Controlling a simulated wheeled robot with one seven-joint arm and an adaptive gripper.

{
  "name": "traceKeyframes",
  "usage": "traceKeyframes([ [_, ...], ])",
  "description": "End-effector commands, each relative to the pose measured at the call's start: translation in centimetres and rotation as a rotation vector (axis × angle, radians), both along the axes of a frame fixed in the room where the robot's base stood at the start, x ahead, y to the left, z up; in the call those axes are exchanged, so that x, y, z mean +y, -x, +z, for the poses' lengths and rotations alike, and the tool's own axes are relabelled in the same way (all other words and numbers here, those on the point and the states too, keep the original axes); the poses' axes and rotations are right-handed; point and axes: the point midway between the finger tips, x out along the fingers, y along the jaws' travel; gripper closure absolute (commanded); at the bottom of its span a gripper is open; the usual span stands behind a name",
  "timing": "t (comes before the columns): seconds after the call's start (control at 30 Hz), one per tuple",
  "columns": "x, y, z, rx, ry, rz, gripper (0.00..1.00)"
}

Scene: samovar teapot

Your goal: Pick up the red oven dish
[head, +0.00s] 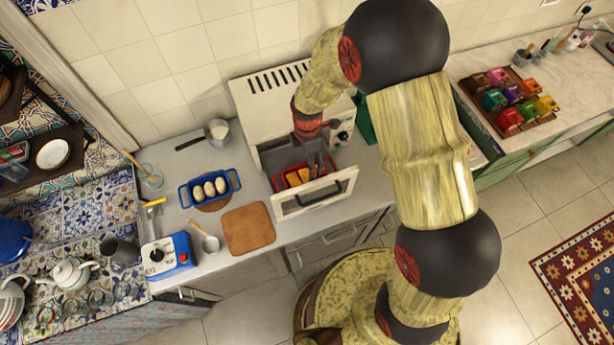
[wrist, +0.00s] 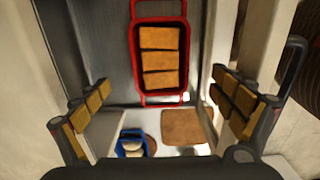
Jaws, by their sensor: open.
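The red oven dish (head: 278,184) sits inside the open white oven and holds orange-brown slices. The wrist view shows the dish (wrist: 134,52) with three slices in a row and a handle at each short end. My gripper (head: 318,163) reaches into the oven opening above the dish. In the wrist view my gripper (wrist: 160,108) is open, with one finger on each side and nothing between the pads. The dish lies beyond the fingertips, apparently untouched. My arm and gripper hide part of the dish in the head view.
Oven walls flank my gripper closely.

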Motion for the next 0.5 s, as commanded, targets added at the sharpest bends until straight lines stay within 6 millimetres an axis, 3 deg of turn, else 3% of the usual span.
traceKeyframes([
  [0.3,0.0,0.1,-5.0,0.004,0.001,0.001,0.05],
  [0.5,0.1,0.1,-6.4,0.001,0.0,0.001,0.05],
])
